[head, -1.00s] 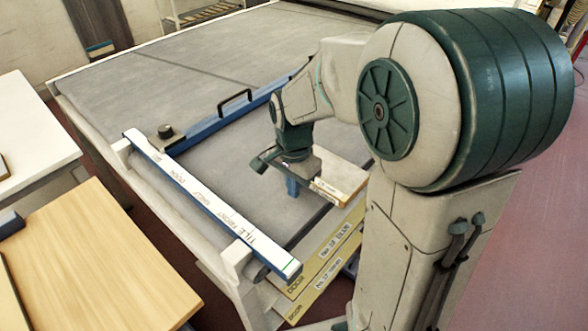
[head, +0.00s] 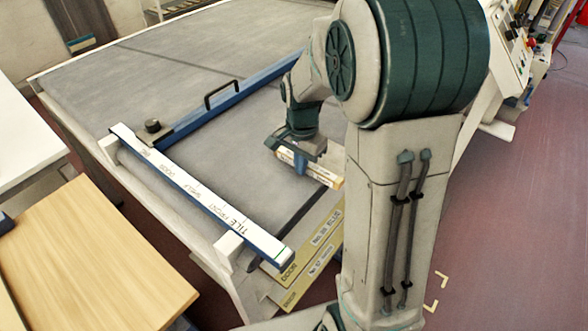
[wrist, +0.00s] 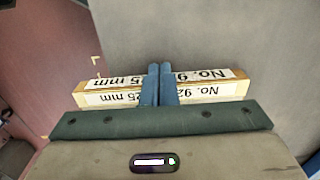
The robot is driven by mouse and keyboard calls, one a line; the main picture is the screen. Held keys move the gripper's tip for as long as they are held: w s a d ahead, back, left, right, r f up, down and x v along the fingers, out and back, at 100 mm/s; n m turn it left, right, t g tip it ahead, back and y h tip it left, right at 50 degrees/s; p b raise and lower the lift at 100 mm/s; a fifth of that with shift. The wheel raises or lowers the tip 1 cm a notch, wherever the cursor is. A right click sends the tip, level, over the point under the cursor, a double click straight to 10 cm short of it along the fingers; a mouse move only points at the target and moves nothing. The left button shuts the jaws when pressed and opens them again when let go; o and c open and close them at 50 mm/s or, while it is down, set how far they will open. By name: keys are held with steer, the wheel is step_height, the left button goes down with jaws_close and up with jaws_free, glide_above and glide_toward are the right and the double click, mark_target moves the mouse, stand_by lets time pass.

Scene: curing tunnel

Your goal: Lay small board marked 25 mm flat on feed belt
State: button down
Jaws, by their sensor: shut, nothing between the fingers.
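The small wooden board (head: 325,174) lies by the near right edge of the grey feed belt (head: 225,150), partly hidden by my gripper. In the wrist view, the board (wrist: 235,91) shows two label strips reading "No. 92…" and "25 mm", upside down. Its left end reaches past the belt edge in the picture, with floor behind it; I cannot tell whether it rests fully on the belt. My gripper (head: 300,165) is shut and empty. Its blue fingers (wrist: 159,84) are close together and overlap the middle of the board in the picture; contact is unclear.
A white marked bar (head: 195,192) crosses the belt's near end, and a blue rail with a black handle (head: 220,93) spans the belt. Yellow labelled strips (head: 300,262) lie below the near edge. A wooden table (head: 95,265) stands at left. The far belt is clear.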

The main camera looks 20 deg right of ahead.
steer(key=w+d+p, duration=0.1)
steer(key=w+d, duration=0.3)
steer(key=d, duration=0.2)
steer(key=w+d+p, duration=0.1)
steer(key=w+d, duration=0.3)
steer(key=d, duration=0.2)
steer(key=w+d+p, duration=0.1)
steer(key=w+d, duration=0.3)
steer(key=d, duration=0.1)
steer(key=shift+w+d, duration=0.4)
